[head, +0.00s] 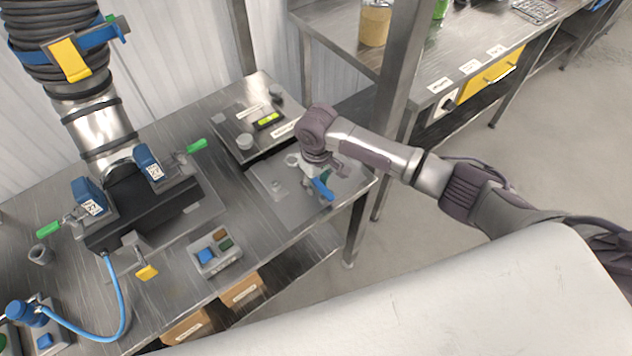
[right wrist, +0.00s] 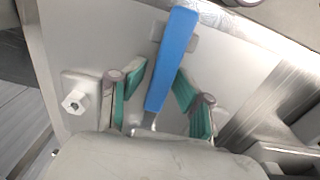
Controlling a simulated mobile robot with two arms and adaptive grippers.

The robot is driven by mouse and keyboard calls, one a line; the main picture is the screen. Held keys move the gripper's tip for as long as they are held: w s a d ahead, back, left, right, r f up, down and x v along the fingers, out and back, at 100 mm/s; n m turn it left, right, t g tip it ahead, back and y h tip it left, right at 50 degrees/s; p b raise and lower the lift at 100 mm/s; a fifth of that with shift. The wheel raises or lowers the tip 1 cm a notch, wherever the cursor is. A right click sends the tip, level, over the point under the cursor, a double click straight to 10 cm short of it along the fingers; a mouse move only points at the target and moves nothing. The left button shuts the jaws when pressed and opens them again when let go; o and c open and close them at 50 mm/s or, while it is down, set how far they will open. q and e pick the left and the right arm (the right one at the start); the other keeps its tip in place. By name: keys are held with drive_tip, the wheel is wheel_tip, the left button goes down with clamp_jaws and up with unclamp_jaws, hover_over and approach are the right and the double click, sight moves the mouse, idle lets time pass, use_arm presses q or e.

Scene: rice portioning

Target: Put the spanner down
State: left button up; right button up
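The spanner (head: 323,188) shows in the head view as a blue handle by the right gripper, over the grey plate at the table's right end. In the right wrist view its blue handle (right wrist: 172,62) runs upward between the two green-padded fingers, and a grey shank shows at its lower end. My right gripper (right wrist: 160,85) is around the handle with its fingers apart. A gap shows on the left side of the handle; the right pad looks close to it. The spanner's head is hidden behind the gripper. My left gripper is in neither view.
A hex nut on a square block (right wrist: 76,101) stands left of the fingers. A panel with round knobs and a green display (head: 268,120) lies behind the right gripper. A ribbed hose with a black clamped flange (head: 140,215) fills the left. A small tray (head: 214,252) stands near the front edge.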

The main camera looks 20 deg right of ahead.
sight(316, 181)
wheel_tip(316, 181, up, 12)
drive_tip(key=b, duration=0.1)
idle(0.6)
